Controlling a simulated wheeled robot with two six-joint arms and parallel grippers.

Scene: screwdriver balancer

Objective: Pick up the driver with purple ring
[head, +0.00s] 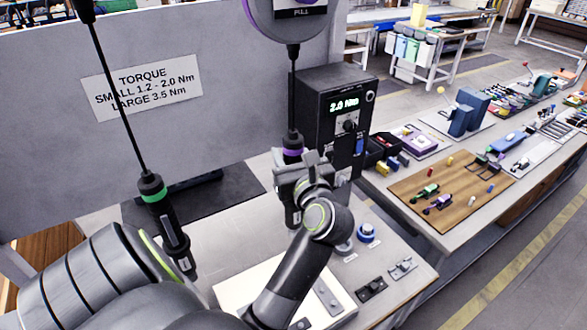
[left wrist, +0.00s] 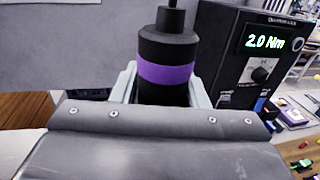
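The driver with the purple ring (head: 292,153) hangs upright on a cable from the round balancer at the top. Its black body and purple band fill the middle of the left wrist view (left wrist: 165,80). My left gripper (head: 298,172) is at the driver just below the ring, with a pale finger on each side. In the left wrist view the fingers (left wrist: 165,92) lie close against the body with no clear gap, so the gripper looks shut on it. The driver's lower part is partly hidden by the gripper. My right gripper is not in view.
A driver with a green ring (head: 153,190) hangs tilted at the left. A black torque controller (head: 335,110) reading 2.0 Nm stands close to the right of the purple-ring driver. A torque label (head: 143,87) is on the grey panel behind. Small parts lie on the bench in front.

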